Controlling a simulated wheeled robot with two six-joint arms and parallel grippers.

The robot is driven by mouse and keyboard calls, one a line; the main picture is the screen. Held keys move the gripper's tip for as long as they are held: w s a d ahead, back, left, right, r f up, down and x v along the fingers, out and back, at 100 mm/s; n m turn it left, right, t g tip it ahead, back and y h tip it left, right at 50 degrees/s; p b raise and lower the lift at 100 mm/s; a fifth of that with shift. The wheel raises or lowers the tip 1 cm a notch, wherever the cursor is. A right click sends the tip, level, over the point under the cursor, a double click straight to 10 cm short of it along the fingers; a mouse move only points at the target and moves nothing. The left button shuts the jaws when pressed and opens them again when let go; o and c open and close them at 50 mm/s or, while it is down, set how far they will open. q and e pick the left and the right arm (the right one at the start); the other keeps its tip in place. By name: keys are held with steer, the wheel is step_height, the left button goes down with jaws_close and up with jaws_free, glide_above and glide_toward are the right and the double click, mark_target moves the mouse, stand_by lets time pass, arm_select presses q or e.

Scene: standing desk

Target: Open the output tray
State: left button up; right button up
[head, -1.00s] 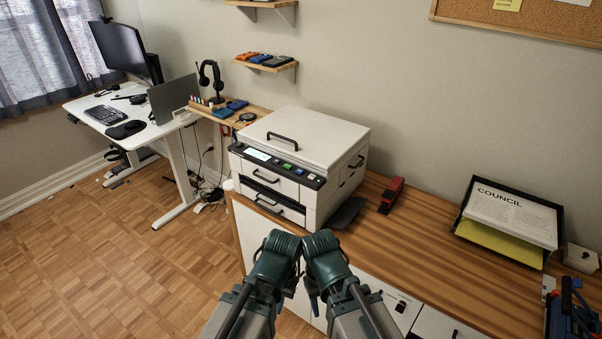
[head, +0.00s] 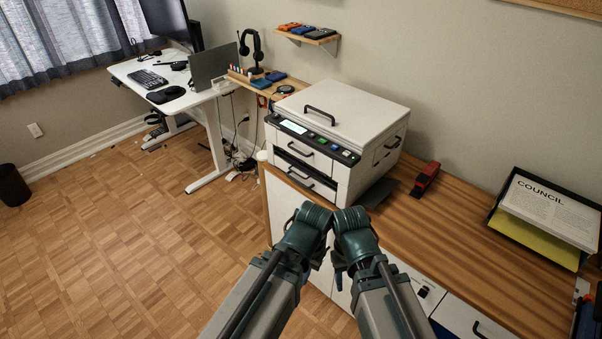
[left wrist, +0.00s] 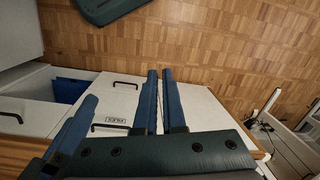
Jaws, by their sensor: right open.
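The white printer (head: 362,108) stands on the wooden cabinet top, with a small lit screen and buttons along its front edge. Its front has an upper drawer (head: 316,158) and a lower drawer (head: 325,191), each with a dark handle, and a dark slot between them. Neither looks pulled out. My left gripper (head: 304,276) and right gripper (head: 341,278) hang side by side in front of the cabinet, below and apart from the printer. The right is open and empty. Blue fingers of the left show in the left wrist view (left wrist: 158,95); their opening is unclear.
A white desk (head: 125,72) is at the back left. The floor left of the cabinet is clear. A drawer with a blue folder (left wrist: 70,89) stands open.

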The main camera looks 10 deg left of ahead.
arm_select(q)
steer(key=o, duration=0.4)
steer(key=w+d+f+n+h+b, duration=0.2)
steer(key=w+f+h+b, duration=0.2)
steer(key=w+f+b, duration=0.1)
steer(key=shift+w+f+t+b, duration=0.3)
steer(key=shift+w+t+b, duration=0.15)
steer(key=shift+w, duration=0.7)
steer(key=w+a+n+t+h+b, duration=0.3)
steer(key=w+a+n+b, duration=0.15)
steer(key=w, duration=0.45)
steer(key=w+a+n+t+h+b, duration=0.35)
steer(key=w+b, duration=0.25)
steer(key=w, duration=0.3)
steer(key=w+a+r+n+t+b, duration=0.3)
steer(key=w+a+n+t, duration=0.3)
steer(key=a, duration=0.5)
steer(key=w+d+f+m+b, duration=0.1)
steer(key=w+d+f+b, duration=0.1)
steer(key=w+d, duration=0.6)
steer(key=w+b, duration=0.1)
steer(key=w, duration=0.3)
steer(key=shift+d+f+g, duration=0.15)
steer(key=shift+f+g, duration=0.15)
steer(key=shift+w, duration=0.1)
jaws_close()
